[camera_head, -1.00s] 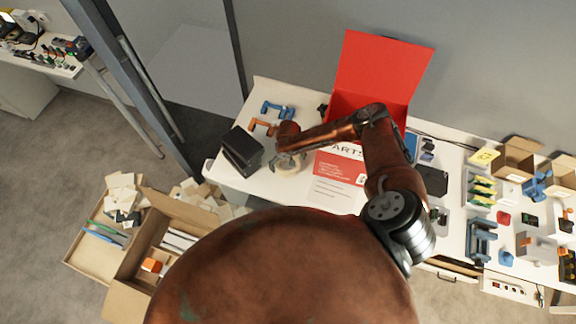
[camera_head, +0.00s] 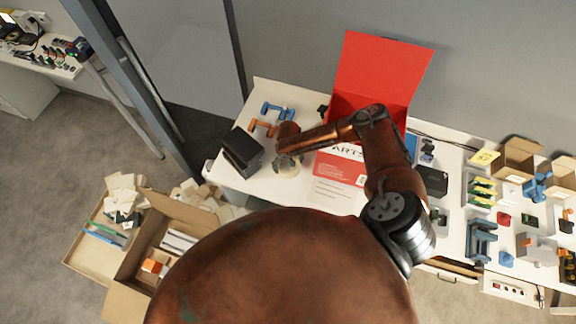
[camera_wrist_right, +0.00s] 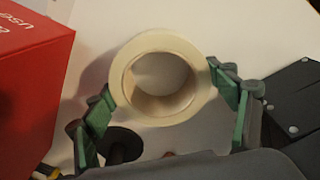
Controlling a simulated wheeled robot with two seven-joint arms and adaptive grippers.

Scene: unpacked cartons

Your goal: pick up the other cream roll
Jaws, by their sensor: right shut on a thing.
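The cream roll (camera_wrist_right: 160,42) is a ring of tape lying on the white table, seen from above in the right wrist view. My right gripper (camera_wrist_right: 168,95) has its green-padded fingers on opposite sides of the roll, shut on its outer rim. In the head view the roll (camera_head: 287,170) shows under the end of my right arm, partly hidden by the gripper (camera_head: 287,157). Whether it is clear of the table I cannot tell. No second cream roll is plain in these views. My left gripper is not in view.
A black box (camera_head: 243,153) stands close left of the roll, and a red box with raised lid (camera_head: 378,75) stands to its right. Orange (camera_head: 262,127) and blue (camera_head: 277,109) clamps lie behind. Many small parts crowd the table's right side.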

